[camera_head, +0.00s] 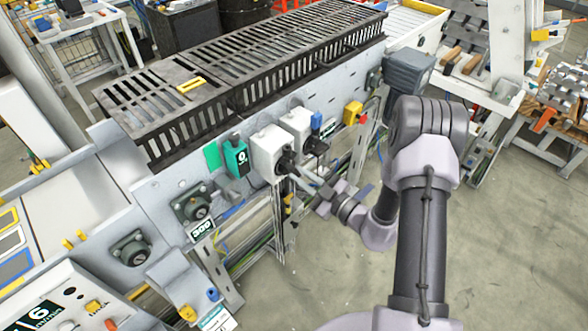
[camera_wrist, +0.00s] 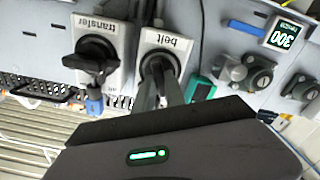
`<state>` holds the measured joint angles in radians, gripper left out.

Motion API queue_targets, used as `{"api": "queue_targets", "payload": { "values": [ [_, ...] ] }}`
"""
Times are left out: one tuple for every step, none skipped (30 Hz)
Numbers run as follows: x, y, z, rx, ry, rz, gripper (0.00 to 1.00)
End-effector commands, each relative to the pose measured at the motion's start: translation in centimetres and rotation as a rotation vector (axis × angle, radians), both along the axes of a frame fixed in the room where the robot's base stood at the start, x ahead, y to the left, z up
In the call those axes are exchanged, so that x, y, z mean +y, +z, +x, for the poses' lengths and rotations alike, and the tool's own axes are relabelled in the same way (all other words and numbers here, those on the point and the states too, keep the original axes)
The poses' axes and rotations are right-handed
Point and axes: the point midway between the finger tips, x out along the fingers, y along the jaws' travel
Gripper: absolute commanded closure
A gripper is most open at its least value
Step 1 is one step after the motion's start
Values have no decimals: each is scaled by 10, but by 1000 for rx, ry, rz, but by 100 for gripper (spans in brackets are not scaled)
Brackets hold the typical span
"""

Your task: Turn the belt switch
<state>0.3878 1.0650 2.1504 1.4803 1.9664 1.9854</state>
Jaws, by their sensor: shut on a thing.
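The belt switch (camera_head: 265,142) is a light grey box with a black rotary knob on the side of the conveyor frame. In the wrist view its plate (camera_wrist: 167,42), labelled "belt", shows upside down, with the round black dial (camera_wrist: 159,61) below the label. My gripper (camera_head: 292,170) reaches it from the lower right. In the wrist view my gripper (camera_wrist: 160,80) has its two fingers close together, shut on the knob's handle. The fingers hide most of the handle, so its exact angle cannot be told.
The transfer switch (camera_wrist: 98,24), with its own black knob, sits close beside the belt switch; it also shows in the head view (camera_head: 296,122). A teal box (camera_head: 236,157) is on the other side. A yellow box with a red button (camera_head: 354,113) lies further right. The floor in front is clear.

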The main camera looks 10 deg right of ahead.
Motion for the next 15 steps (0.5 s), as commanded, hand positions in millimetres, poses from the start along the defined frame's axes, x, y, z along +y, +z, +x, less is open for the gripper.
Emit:
{"api": "queue_targets", "payload": {
  "values": [
    [0,0,0,-2,0,-2,100],
    [0,0,0,-1,0,-2,100],
    [0,0,0,-1,0,-2,100],
    [0,0,0,-1,0,-1,100],
    [0,0,0,-1,0,-1,100],
    [0,0,0,-10,0,-14,100],
    [0,0,0,-33,0,-45,100],
    [0,0,0,-66,0,-89,100],
    [0,0,0,-108,0,-147,100],
    [0,0,0,-135,0,-184,100],
    [0,0,0,-154,0,-210,100],
    [0,0,0,-167,0,-228,100],
    [0,0,0,-169,0,-232,100],
    [0,0,0,-169,0,-232,100],
    [0,1,0,-169,0,-231,100]
  ]
}}
